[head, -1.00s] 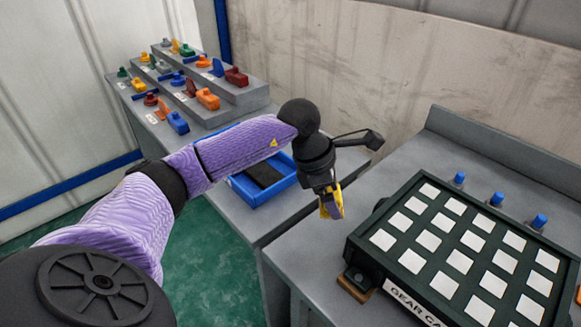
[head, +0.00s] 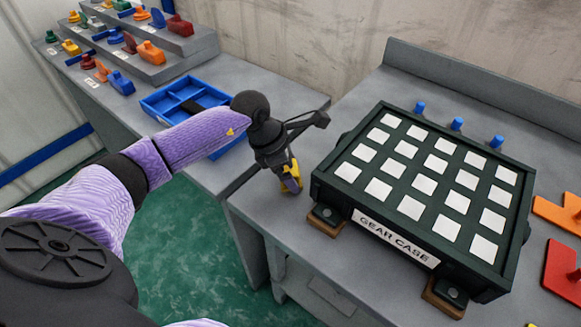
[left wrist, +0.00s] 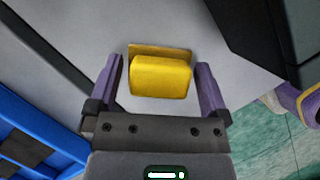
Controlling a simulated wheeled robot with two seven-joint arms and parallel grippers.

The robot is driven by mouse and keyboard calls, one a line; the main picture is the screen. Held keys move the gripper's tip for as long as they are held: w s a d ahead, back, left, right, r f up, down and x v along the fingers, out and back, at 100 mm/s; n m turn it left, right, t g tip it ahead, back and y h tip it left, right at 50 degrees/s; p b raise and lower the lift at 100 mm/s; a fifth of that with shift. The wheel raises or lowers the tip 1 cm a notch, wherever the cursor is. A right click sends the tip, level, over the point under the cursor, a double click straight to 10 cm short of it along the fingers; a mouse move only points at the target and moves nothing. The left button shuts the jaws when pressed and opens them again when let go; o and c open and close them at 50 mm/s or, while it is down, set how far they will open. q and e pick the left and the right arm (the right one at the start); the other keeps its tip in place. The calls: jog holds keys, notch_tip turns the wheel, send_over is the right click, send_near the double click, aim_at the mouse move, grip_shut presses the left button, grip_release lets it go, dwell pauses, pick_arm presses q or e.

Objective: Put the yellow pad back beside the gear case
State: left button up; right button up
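The yellow pad (head: 290,176) is at the table's left part, just left of the gear case (head: 425,185), partly hidden by my left gripper (head: 291,183) in the head view. In the left wrist view the yellow pad (left wrist: 161,76) is a rounded block with a thin plate at its far edge. It lies between the two purple fingers of my left gripper (left wrist: 160,82), with a narrow gap on each side, so the gripper looks open around it. The gear case is a dark green box with white squares on top. My right gripper is out of view.
Brown feet with black tops (head: 326,216) stick out under the case's front. Blue pegs (head: 457,124) stand behind it. Orange (head: 560,213) and red (head: 562,272) parts lie to its right. A blue divided tray (head: 165,105) is on the left table.

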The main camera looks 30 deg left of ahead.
pick_arm(q)
jog(key=shift+r, duration=0.3)
jog(key=p+v, duration=0.3)
jog(key=v, duration=0.8)
jog(key=shift+a+r+p, duration=0.15)
jog(key=shift+r+p, duration=0.15)
jog(key=shift+r, duration=0.05)
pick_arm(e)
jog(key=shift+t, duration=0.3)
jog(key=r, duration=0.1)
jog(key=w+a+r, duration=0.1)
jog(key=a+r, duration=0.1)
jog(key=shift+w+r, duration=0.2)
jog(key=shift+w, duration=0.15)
pick_arm(q)
jog(key=shift+s, duration=0.1)
